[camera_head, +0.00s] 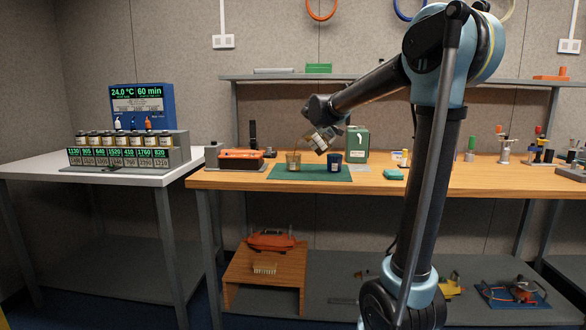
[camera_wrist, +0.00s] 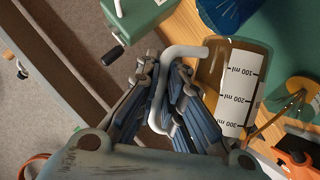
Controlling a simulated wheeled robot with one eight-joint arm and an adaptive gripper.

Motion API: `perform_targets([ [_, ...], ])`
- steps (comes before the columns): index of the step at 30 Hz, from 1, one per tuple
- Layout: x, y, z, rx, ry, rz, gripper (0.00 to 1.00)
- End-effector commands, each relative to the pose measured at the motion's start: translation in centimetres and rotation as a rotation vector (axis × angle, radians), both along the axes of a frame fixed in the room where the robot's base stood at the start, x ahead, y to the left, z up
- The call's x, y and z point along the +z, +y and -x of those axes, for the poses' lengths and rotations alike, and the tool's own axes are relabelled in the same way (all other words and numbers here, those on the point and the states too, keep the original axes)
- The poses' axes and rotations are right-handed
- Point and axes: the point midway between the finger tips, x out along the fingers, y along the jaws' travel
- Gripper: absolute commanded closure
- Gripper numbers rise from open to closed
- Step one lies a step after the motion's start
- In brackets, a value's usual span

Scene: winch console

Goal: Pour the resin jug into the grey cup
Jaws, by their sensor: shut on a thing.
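My gripper (camera_head: 328,128) is shut on the handle of the resin jug (camera_head: 317,143), above the green mat. In the wrist view my gripper (camera_wrist: 165,80) grips the grey bent handle, and the jug (camera_wrist: 222,70) shows brown resin and a white millilitre scale. The jug is tilted, its mouth to the left in the head view. A thin amber stream runs from it toward a see-through, tan-looking cup (camera_head: 293,162) on the mat. That cup (camera_wrist: 300,86) shows amber inside in the wrist view; its grey colour is not clear. Its fill level cannot be read.
A dark blue cup (camera_head: 334,163) stands on the green mat (camera_head: 303,175), right of the tan cup. A green canister (camera_head: 357,145) stands behind. An orange-topped device (camera_head: 241,159) is at left. A small teal block (camera_head: 393,174) lies right of the mat.

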Motion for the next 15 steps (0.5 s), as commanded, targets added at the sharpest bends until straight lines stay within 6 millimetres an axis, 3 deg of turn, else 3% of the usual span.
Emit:
perform_targets([
  [15, 0.12, 0.21, -0.07, 0.000, 0.005, 0.030, 1.00],
])
